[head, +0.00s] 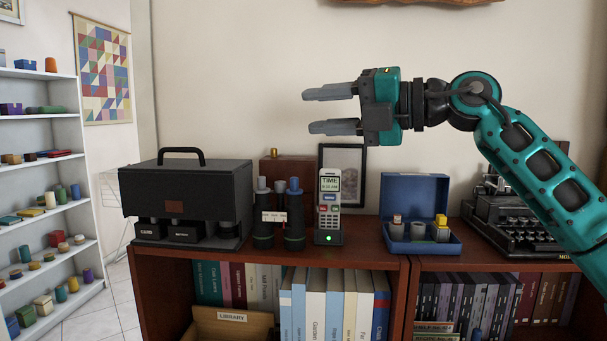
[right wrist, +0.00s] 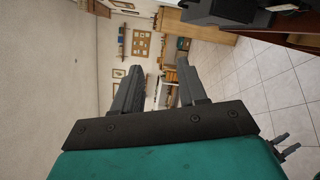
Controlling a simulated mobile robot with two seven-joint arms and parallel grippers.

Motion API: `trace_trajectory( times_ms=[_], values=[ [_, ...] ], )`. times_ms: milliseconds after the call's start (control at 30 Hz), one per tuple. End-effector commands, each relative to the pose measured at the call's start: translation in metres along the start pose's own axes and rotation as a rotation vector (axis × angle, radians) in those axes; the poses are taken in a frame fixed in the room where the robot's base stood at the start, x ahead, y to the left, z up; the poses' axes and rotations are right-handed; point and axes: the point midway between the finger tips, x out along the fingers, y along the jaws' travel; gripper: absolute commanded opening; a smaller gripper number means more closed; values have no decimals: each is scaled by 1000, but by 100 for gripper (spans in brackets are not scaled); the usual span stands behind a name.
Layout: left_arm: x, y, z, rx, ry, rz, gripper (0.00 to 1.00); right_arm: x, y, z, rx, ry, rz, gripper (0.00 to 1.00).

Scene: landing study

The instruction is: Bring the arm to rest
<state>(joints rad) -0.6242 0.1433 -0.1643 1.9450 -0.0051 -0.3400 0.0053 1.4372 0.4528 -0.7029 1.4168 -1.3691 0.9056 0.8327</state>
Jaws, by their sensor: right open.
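My right gripper (head: 333,110) is raised in front of the wall, above the bookcase top, in the head view. Its two grey fingers point left and are apart, with nothing between them. My teal right arm comes in from the right edge. In the right wrist view the gripper (right wrist: 155,88) also shows its fingers spread and empty, with the room beyond. My left gripper does not show in the head view.
Below the gripper, a cordless phone (head: 329,207) stands upright on the bookcase top (head: 365,243). Nearby are a black case (head: 190,190), dark cylinders (head: 294,216), a picture frame (head: 343,165), an open blue box (head: 414,190) and a typewriter (head: 500,215). White shelves (head: 40,165) stand left.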

Motion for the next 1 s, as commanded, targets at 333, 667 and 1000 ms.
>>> trace_trajectory(
  times_ms=[333, 667, 1000],
  values=[
    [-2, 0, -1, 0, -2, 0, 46, 18, -107, -50, 460, -11, 393, 42],
    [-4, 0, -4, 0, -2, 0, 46, -15, -238, -86, 968, -314, 596, 42],
    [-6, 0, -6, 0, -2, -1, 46, -85, -403, -184, 1497, -786, 528, 42]
  ],
)
